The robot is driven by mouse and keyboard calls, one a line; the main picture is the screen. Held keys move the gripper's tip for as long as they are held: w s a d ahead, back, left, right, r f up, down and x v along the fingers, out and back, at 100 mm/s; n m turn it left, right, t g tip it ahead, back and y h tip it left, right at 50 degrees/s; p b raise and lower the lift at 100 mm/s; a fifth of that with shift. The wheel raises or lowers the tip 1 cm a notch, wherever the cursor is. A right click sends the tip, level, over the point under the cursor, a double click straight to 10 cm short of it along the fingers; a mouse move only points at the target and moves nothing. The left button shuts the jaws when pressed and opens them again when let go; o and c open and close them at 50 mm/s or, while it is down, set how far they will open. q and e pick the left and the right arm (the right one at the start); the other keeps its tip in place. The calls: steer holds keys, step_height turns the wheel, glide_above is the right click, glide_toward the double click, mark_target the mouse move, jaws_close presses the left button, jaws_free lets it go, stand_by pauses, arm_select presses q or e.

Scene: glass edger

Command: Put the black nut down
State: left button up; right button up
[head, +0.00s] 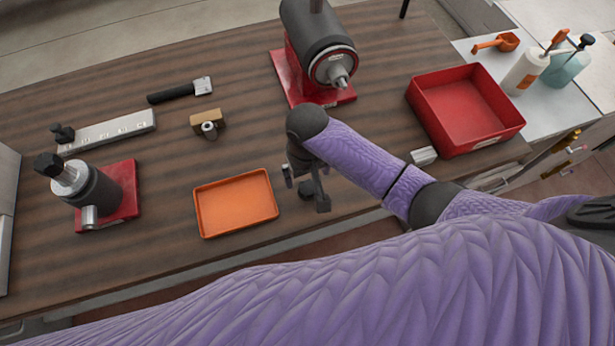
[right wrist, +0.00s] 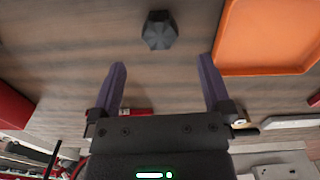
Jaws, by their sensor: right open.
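The black nut (right wrist: 158,31) rests on the wooden table, apart from my fingers. In the right wrist view it lies beyond my fingertips, roughly centred between them. In the head view the nut (head: 306,189) shows as a dark shape beside the right edge of the orange tray (head: 236,203), partly covered by my gripper. My right gripper (head: 306,186) is open and empty above the table there. Its two purple-grey fingers stand wide apart in the right wrist view (right wrist: 161,66). My left gripper is not in view.
A red-based grey machine (head: 318,50) stands behind my right arm. A red bin (head: 465,108) is at the right. A black-and-red fixture (head: 100,195), a metal bar (head: 108,131) and a small brown block (head: 208,121) are at the left.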

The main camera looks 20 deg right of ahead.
mark_target(307, 187)
step_height(307, 187, up, 6)
steer(key=shift+f+p, duration=0.25)
steer(key=shift+p, duration=0.3)
